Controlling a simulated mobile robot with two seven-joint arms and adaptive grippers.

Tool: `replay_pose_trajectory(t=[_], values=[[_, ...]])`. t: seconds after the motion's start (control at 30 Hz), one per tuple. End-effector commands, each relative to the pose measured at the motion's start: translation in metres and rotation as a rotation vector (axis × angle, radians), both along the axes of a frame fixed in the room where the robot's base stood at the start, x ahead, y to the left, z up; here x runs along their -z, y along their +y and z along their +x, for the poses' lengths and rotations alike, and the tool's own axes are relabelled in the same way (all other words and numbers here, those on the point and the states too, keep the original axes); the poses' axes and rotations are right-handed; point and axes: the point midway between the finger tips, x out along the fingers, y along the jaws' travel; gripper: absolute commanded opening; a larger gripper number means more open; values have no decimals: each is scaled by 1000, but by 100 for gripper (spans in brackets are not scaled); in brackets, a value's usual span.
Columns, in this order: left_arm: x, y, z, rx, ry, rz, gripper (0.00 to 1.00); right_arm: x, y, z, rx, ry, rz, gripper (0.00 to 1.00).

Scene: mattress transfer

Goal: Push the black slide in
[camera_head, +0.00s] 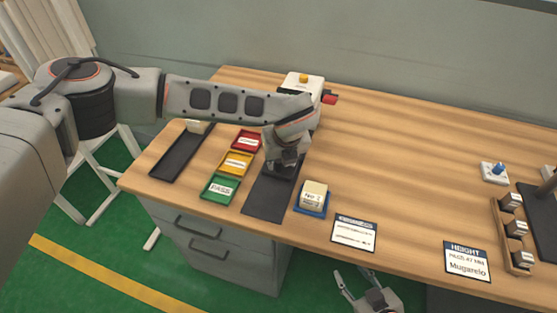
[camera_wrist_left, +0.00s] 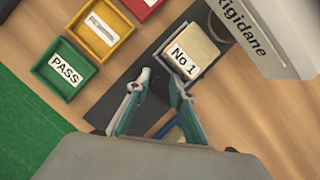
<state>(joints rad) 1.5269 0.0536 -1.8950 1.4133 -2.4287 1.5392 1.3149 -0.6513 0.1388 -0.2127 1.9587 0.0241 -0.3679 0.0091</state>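The black slide (camera_head: 268,198) is a long dark strip on the wooden table, running out from below the white Rigidane machine (camera_head: 302,86). In the left wrist view the slide (camera_wrist_left: 128,92) carries a cream block labelled No 1 (camera_wrist_left: 188,52) near the machine. My left gripper (camera_head: 284,170) is over the slide; it hides part of it and the block in the head view. In the wrist view the left gripper (camera_wrist_left: 158,78) points at the block's near side, its fingertips a little apart. Contact cannot be told. My right gripper (camera_head: 356,277) is open and empty, in front of the table edge.
Red (camera_head: 247,140), yellow (camera_head: 236,163) and green PASS (camera_head: 220,188) trays lie left of the slide. A black tray (camera_head: 180,157) is farther left. A No 2 block (camera_head: 313,194) sits on a blue base to the right. The table's middle right is clear.

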Motion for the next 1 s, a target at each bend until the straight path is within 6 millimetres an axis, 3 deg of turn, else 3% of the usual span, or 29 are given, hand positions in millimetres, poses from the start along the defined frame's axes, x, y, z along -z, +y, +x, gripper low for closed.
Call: replay_pose_trajectory(t=[0.27, 0.37, 0.4, 0.57, 0.8, 1.0], values=[[2, 0, 1, 0, -1, 0, 22, -2, 0, 2, 0, -4, 0, 40], [2, 0, 1, 0, -1, 0, 1, -3, 0, 2, 0, -5, 0, 40], [2, 0, 1, 0, -1, 0, 0, -3, 0, 2, 0, -6, 1, 40], [2, 0, 3, -1, -1, 0, 0, -3, 0, 3, 0, -8, 1, 40], [5, -9, 32, -4, -5, 1, 0, 22, 0, -1, -1, 4, 1, 40], [3, -14, 46, -1, -3, 0, 0, 36, -1, -6, -1, 18, -1, 40]])
